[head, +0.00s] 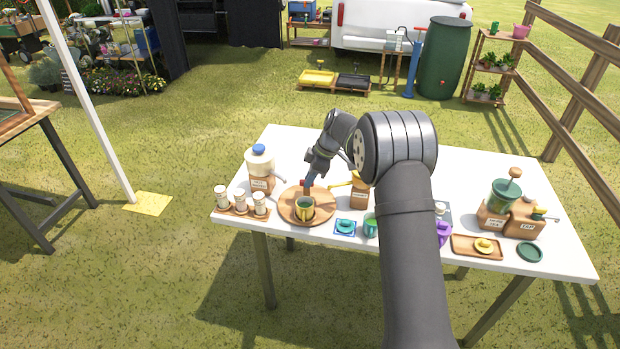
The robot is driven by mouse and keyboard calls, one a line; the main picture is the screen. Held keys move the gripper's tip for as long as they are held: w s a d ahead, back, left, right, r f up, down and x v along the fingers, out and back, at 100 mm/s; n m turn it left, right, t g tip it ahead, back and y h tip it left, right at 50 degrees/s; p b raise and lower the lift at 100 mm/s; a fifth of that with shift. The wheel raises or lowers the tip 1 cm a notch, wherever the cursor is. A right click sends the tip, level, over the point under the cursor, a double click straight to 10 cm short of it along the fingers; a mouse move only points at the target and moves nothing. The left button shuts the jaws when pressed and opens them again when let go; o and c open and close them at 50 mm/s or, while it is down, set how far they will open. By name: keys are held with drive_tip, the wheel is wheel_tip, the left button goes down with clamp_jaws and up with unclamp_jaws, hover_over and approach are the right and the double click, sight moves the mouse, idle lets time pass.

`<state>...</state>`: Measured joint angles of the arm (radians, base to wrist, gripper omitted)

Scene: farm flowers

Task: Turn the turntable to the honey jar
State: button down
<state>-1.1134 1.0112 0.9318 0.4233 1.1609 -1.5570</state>
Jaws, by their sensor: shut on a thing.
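The turntable (326,207) is a round wooden disc at the left front of the white table. An olive-yellow mug (304,210) with a green inside stands on its front part. My gripper (306,184) reaches down to the disc's far side, behind the mug. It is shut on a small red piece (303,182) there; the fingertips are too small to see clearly. No readable label picks out the honey jar. A rounded jar with a blue lid (260,160) stands on a wooden block behind and left of the disc.
Small pale-topped jars (240,202) stand on a wooden rack close left of the disc. A wooden box (360,192) with a yellow part stands close right. A teal cup on a blue mat (345,227) is at front right. My arm hides part of the table's middle.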

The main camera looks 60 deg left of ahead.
drive_tip(key=shift+n, duration=0.6)
drive_tip(key=c, duration=1.4)
unclamp_jaws()
drive_tip(key=shift+w+r, duration=0.1)
drive_tip(key=v, duration=1.7)
drive_tip(key=shift+w+a+r, duration=0.1)
drive_tip(key=shift+w+a, duration=0.15)
